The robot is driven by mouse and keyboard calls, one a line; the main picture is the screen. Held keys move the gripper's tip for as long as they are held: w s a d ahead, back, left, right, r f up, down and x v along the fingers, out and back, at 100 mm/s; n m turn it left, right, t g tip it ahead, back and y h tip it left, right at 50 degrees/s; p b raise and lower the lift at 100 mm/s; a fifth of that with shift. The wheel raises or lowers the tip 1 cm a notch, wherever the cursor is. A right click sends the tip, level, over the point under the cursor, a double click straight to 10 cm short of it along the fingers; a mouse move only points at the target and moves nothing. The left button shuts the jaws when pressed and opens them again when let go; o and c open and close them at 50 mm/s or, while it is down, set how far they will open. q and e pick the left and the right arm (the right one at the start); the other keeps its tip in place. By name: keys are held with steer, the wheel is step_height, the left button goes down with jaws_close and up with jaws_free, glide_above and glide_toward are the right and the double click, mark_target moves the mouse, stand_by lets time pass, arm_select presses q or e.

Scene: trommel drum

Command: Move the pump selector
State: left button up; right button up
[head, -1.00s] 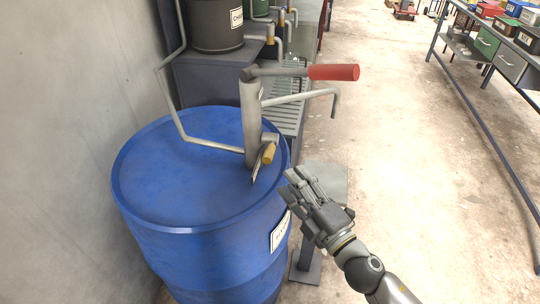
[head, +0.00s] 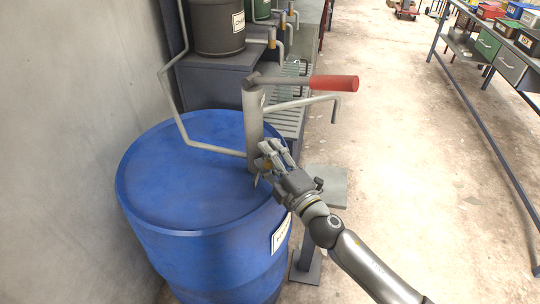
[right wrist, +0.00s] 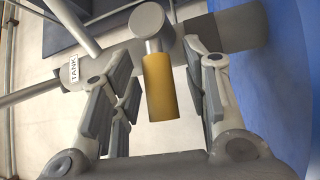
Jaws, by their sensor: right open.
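The pump (head: 254,115) stands upright on the blue drum (head: 180,185), with a red-gripped handle (head: 333,83) at its top. Its selector is a small yellow lever at the pump's base, mostly hidden by my gripper in the head view. In the right wrist view the yellow selector (right wrist: 158,88) sits between my fingers, with a gap on both sides. A label reading "TANK" (right wrist: 74,72) shows left of it. My right gripper (head: 268,160) is open around the selector. My left gripper is not in view.
A pipe (head: 200,146) runs from the pump base up the wall. A spout (head: 310,102) reaches right above my gripper. A dark container (head: 217,28) stands on a cabinet behind. A grey stand (head: 325,185) is right of the drum.

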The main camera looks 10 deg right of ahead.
jaws_close()
stand_by(0.4)
steer(key=r+m+g+p, duration=0.1)
steer(key=p, duration=0.6)
steer(key=r+m+g+h+p, duration=0.1)
steer(key=g+p, duration=0.1)
steer(key=p, duration=0.5)
steer(key=r+m+g+p, duration=0.1)
steer(key=m+p, duration=0.1)
steer(key=p, duration=0.5)
steer(key=shift+w+d+h, duration=0.15)
steer(key=shift+w+h, duration=0.15)
steer(key=shift+w+m+g+p, duration=0.1)
steer(key=shift+m+g+p, duration=0.25)
steer(key=shift+p, duration=0.8)
steer(key=shift+f, duration=0.1)
jaws_free()
